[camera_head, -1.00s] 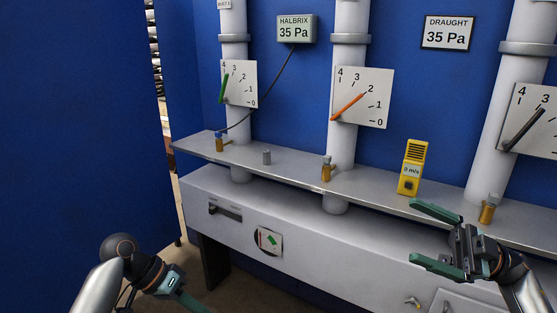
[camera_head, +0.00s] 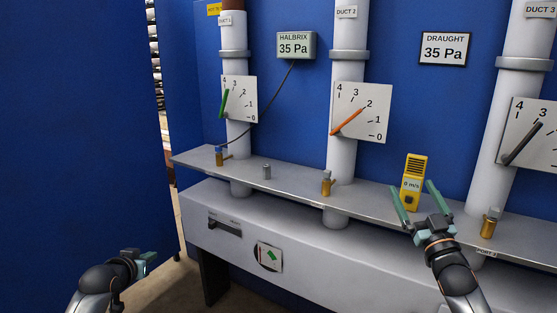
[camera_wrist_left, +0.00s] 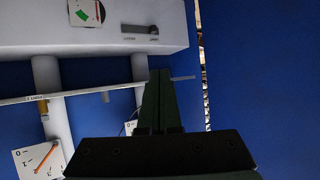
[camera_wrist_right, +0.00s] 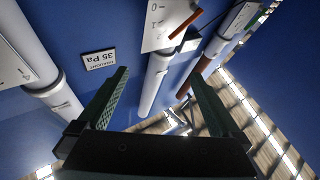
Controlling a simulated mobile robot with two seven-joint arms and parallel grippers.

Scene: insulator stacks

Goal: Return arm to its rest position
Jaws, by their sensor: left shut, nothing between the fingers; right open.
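My left gripper (camera_head: 148,258) is at the lower left of the head view, shut and empty, apart from the bench. Its closed green fingers also show in the left wrist view (camera_wrist_left: 158,98). My right gripper (camera_head: 412,187) is open and points up in front of the shelf, with its green fingers spread. Nothing is between them in the right wrist view (camera_wrist_right: 158,80). In the head view its fingers flank the lower part of the yellow meter (camera_head: 413,172); I cannot tell how far apart in depth they are.
A grey shelf (camera_head: 300,190) carries brass valves (camera_head: 326,184) (camera_head: 489,222) below white ducts (camera_head: 343,70) with dials (camera_head: 361,112). A white bench (camera_head: 330,245) stands beneath. A bare blue wall (camera_head: 75,130) fills the left, with open floor by the left arm.

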